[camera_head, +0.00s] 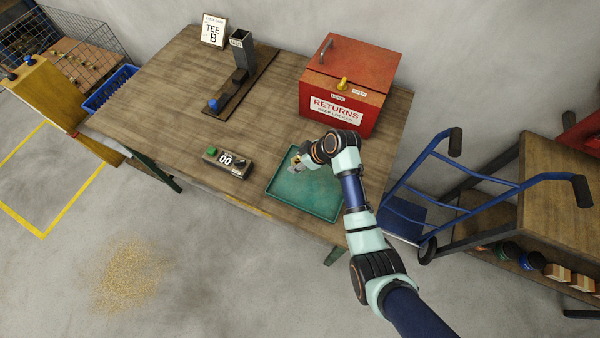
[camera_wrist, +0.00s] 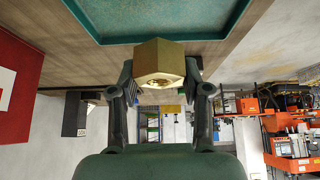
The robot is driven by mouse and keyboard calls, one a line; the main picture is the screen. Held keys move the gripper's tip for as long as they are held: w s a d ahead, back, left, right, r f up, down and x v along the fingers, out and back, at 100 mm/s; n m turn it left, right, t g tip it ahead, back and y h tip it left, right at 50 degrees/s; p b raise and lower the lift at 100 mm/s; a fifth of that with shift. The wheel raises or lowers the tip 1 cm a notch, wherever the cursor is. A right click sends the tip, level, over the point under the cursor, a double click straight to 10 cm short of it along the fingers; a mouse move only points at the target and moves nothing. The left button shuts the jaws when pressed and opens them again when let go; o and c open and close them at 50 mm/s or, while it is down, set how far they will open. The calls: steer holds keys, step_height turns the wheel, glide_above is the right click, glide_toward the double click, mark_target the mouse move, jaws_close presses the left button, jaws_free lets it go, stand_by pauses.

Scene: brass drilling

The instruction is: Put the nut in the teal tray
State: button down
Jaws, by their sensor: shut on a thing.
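A brass hex nut (camera_wrist: 159,64) is held between the two fingers of my gripper (camera_wrist: 160,85) in the wrist view. My gripper also shows in the head view (camera_head: 298,160), over the left part of the teal tray, with only a small yellowish bit of the nut visible there. The teal tray (camera_head: 305,194) lies on the wooden table near its front edge. Its rim shows in the wrist view (camera_wrist: 180,38), just beyond the nut. I cannot tell how high the nut is above the tray.
A red returns box (camera_head: 345,85) stands behind the tray. A counter box with a green button (camera_head: 228,162) is left of the tray. A dark fixture with a blue knob (camera_head: 240,80) and a sign (camera_head: 213,31) stand further back. A blue hand truck (camera_head: 435,190) is at the right.

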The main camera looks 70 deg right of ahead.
mark_target(299, 176)
step_height(299, 176, down, 8)
steer(key=shift+r+b, duration=0.1)
steer(key=shift+b, duration=0.45)
steer(key=shift+f, duration=0.2)
steer(key=c, duration=0.5)
jaws_free()
steer(key=shift+c, duration=0.2)
steer(key=p+v, duration=0.2)
steer(key=v, duration=1)
steer(key=shift+r, duration=0.2)
